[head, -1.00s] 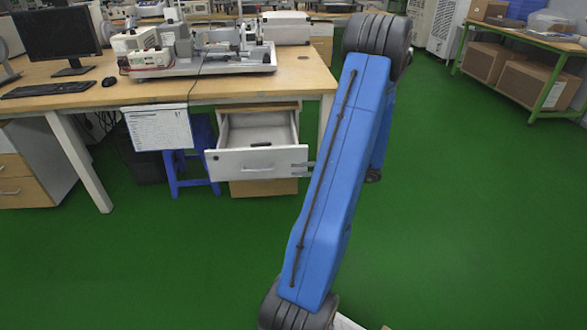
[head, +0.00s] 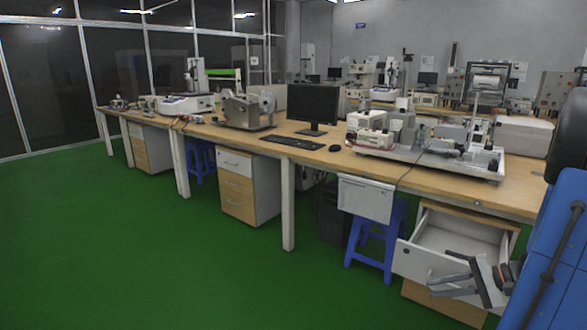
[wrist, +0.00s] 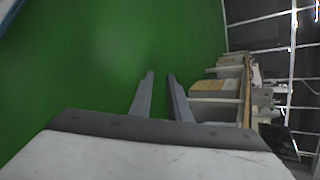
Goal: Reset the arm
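My arm (head: 548,265) is blue and stands at the right edge of the head view. My gripper (head: 438,268) is at its end, in front of the pulled-out drawer (head: 410,258) as seen from the head; whether it touches the drawer cannot be told there. In the wrist view my gripper (wrist: 160,76) shows two grey fingers apart with only green floor between them. It holds nothing. The drawer is white inside and stands open under the right end of the long workbench (head: 440,184).
A blue stool (head: 375,243) and a hanging paper sheet (head: 366,198) are left of the drawer. A drawer cabinet (head: 238,190), monitor (head: 313,104) and lab instruments line the bench. Open green floor (head: 150,260) fills the left front.

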